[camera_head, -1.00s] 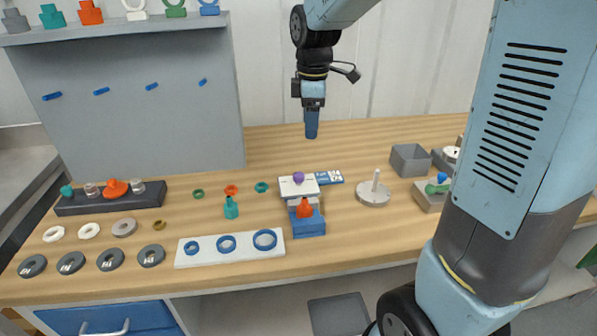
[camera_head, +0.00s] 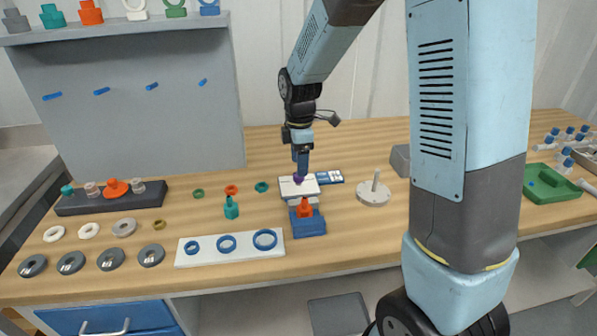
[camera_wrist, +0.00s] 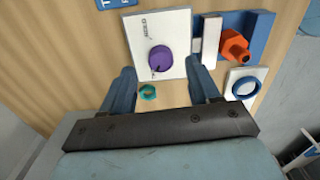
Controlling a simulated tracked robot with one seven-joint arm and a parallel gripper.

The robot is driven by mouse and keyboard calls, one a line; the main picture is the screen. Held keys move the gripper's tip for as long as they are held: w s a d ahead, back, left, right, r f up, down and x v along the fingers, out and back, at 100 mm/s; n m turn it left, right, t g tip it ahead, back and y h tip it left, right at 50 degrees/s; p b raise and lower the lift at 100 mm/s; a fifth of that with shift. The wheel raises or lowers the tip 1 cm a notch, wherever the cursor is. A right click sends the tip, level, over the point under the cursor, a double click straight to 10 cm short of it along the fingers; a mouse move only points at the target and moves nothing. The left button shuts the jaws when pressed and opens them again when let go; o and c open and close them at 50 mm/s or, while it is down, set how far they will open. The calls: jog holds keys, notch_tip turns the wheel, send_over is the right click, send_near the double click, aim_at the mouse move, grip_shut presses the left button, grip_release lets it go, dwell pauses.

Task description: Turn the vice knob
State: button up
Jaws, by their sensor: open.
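A purple knob (camera_head: 299,177) sits on a white plate (camera_head: 290,189) on the bench. In the wrist view the round purple knob (camera_wrist: 160,59) shows from above on the white plate (camera_wrist: 145,28), with small lettering beside it. An orange piece (camera_wrist: 235,45) stands on a blue block (camera_wrist: 262,22) alongside the plate. My gripper (camera_head: 301,166) points down just above the purple knob. In the wrist view my gripper (camera_wrist: 164,66) is open and empty, its fingers at either side of the knob. I cannot tell whether a finger touches it.
A white board with blue rings (camera_head: 228,248) lies in front left. A teal piece (camera_head: 231,208) stands left of the plate. A round base with a peg (camera_head: 373,192) stands right. A green tray (camera_head: 551,184) is at far right. My arm hides part of the bench.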

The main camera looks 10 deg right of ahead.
jog(key=shift+f, duration=1.9)
jog(key=shift+a, duration=0.1)
jog(key=c, duration=1)
